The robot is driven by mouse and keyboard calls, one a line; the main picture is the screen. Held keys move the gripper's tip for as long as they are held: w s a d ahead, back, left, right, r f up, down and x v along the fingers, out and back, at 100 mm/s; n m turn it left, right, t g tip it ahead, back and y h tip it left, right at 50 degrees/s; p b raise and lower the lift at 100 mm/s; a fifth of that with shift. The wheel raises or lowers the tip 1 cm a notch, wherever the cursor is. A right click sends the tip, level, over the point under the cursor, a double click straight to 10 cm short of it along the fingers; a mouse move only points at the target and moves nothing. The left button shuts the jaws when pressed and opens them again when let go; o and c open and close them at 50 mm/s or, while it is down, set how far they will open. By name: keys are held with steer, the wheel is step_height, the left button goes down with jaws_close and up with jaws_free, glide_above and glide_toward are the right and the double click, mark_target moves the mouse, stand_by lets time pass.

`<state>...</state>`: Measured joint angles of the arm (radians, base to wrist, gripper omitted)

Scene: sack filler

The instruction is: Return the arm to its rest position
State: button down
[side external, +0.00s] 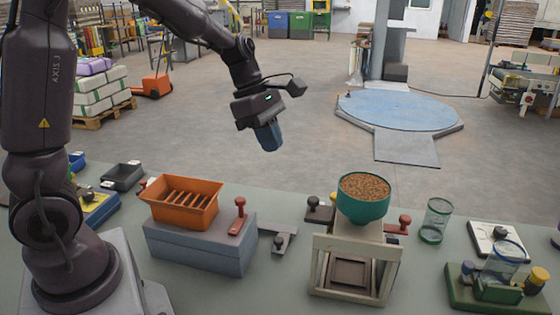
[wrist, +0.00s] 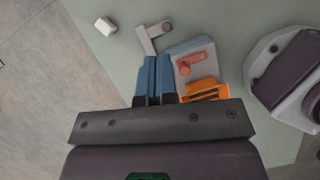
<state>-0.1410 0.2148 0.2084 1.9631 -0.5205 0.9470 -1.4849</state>
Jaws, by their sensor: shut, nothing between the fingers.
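My gripper (side external: 268,137) hangs in the air above and behind the bench, pointing down, with its blue fingers closed together. In the wrist view my gripper (wrist: 156,58) shows its two blue fingers side by side with nothing held between them. No object touches the gripper. The bench top (side external: 215,288) lies well below it.
An orange slotted bin (side external: 185,200) sits on a grey block. A teal hopper of pellets (side external: 363,197) tops a cream frame. A clear cylinder (side external: 436,220) and a green-based stand (side external: 498,291) are at right. The air around my gripper is clear.

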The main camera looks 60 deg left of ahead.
steer(key=shift+s+d+r+m+t+y, duration=0.9)
steer(key=shift+s+d+r+m, duration=0.85)
steer(key=shift+s+m, duration=3.45)
steer(key=shift+s+d+r+m+t+y, duration=0.9)
steer(key=shift+s+r+m, duration=1.95)
steer(key=shift+m, duration=4.15)
steer(key=w+a+f+n+g+h, duration=0.2)
steer(key=w+a+f+n, duration=0.15)
steer(key=w+n, duration=0.65)
steer(key=w+a+f+n+g+h, duration=0.25)
steer(key=w+f+n, duration=0.25)
steer(key=n, duration=0.9)
steer(key=w+d+f, duration=0.4)
steer(key=d+f, duration=0.2)
steer(key=f, duration=0.3)
steer(key=shift+t+y, duration=0.45)
